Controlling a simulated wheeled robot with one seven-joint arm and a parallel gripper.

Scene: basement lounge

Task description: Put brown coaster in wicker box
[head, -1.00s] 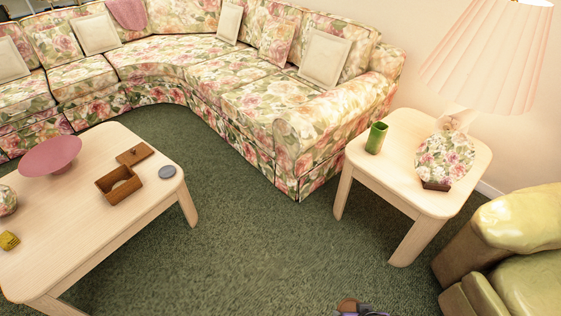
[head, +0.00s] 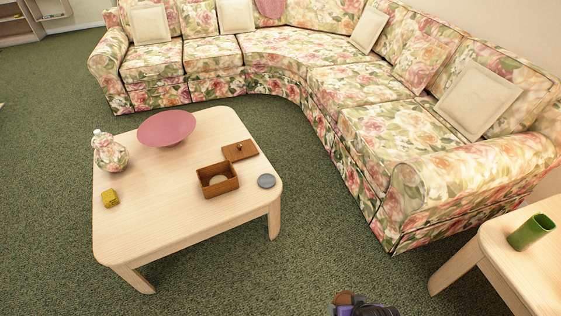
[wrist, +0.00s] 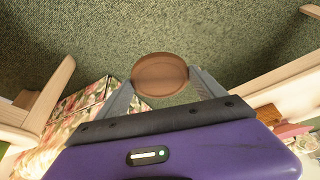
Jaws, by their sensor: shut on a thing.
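The brown coaster (wrist: 160,75) is a round disc held between the two fingertips of my gripper (wrist: 160,80) in the wrist view. My gripper is shut on it. In the head view the coaster (head: 343,298) shows at the bottom edge beside part of my purple gripper. The wicker box (head: 218,181) is a small brown open box on the coffee table, with something pale inside. Its brown lid (head: 239,150) with a small knob lies on the table behind it. My gripper is above the floor, in front of and apart from the coffee table.
A floral sofa (head: 270,60) curves behind. A side table (head: 520,260) with a green cup (head: 531,232) stands right. Green carpet (head: 330,255) is clear between.

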